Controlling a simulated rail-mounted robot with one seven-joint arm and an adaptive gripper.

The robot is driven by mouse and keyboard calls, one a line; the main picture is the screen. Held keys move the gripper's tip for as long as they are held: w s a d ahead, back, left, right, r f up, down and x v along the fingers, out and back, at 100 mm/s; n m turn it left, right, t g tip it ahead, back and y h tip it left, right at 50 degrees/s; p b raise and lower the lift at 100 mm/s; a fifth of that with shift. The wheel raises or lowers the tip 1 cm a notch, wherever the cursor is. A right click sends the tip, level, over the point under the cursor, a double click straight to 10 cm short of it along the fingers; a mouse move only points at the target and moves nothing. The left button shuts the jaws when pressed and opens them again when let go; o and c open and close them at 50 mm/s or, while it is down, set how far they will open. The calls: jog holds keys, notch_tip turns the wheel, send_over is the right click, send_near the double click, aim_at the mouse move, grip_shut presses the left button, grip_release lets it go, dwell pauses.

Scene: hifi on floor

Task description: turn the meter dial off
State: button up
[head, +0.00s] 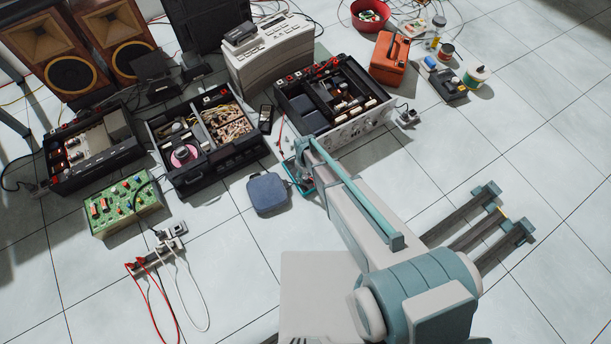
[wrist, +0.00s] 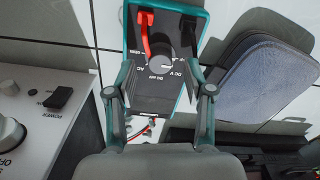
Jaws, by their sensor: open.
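The meter (wrist: 182,92) is a dark-faced box with a teal casing, lying in front of my gripper in the wrist view. Its round grey dial (wrist: 159,63) is near the middle of the face, with labels such as AC and DC V around it, seen upside down. Red and black plugs sit at its far end. My gripper (wrist: 158,92) is open and empty, its fingers on either side of the meter face, with the dial lined up between and a little beyond the tips.
A white amplifier panel (wrist: 30,130) with a power switch and knob is close on the left in the wrist view. A grey-blue padded case (head: 267,193) lies beside the meter. Open electronics chassis (head: 210,145) stand behind.

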aim_at(306, 177)
notch_tip(306, 177, up, 10)
dwell(0.4)
